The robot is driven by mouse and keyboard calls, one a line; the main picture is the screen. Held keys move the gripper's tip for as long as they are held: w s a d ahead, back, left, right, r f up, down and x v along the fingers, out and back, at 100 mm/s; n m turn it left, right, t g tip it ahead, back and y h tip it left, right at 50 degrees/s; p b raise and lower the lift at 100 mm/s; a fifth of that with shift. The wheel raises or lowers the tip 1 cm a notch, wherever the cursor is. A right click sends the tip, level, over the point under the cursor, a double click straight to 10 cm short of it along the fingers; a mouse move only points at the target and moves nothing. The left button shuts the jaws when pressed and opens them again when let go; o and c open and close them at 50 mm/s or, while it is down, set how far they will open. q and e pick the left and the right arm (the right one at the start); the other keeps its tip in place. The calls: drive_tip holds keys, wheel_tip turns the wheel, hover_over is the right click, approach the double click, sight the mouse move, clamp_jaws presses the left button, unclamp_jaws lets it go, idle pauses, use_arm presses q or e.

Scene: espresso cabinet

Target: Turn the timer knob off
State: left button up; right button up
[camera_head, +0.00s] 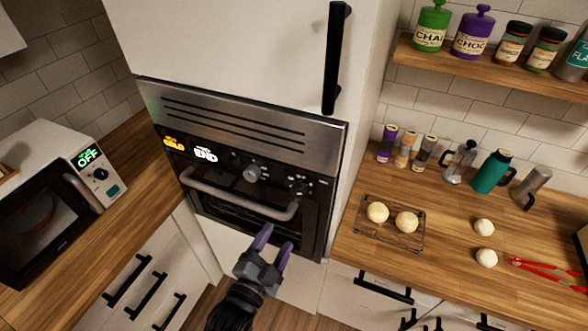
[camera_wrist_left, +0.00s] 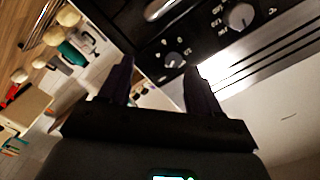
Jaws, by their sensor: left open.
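The built-in oven has a dark control panel with a silver knob (camera_head: 250,173) near the middle and a smaller dark knob (camera_head: 298,188) to its right. I cannot read which is the timer knob. My left gripper (camera_head: 272,242) is open and empty, below the panel and in front of the oven handle (camera_head: 240,201). In the left wrist view the dark knob (camera_wrist_left: 174,60) appears between the fingertips, nearer the right one, apparently without contact. The silver knob (camera_wrist_left: 241,17) shows farther upper right. The right gripper is out of view.
The oven display (camera_head: 206,154) reads "END". A white microwave (camera_head: 55,190) showing "OFF" stands on the left counter. On the right counter are a wire rack (camera_head: 389,235) with two buns, jars, bottles and red tongs (camera_head: 545,270). A black vertical handle (camera_head: 335,58) protrudes above the oven.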

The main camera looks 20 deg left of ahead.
use_arm(q)
drive_tip(key=p, duration=0.2)
approach(295, 194)
drive_tip(key=w, duration=0.4)
drive_tip(key=w+p, duration=0.1)
drive_tip(key=w, duration=0.3)
drive_tip(key=shift+d, duration=0.2)
drive_tip(key=shift+w, duration=0.55)
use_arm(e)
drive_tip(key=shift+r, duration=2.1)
use_arm(q)
drive_tip(key=shift+c, duration=0.3)
drive_tip(key=c, duration=1)
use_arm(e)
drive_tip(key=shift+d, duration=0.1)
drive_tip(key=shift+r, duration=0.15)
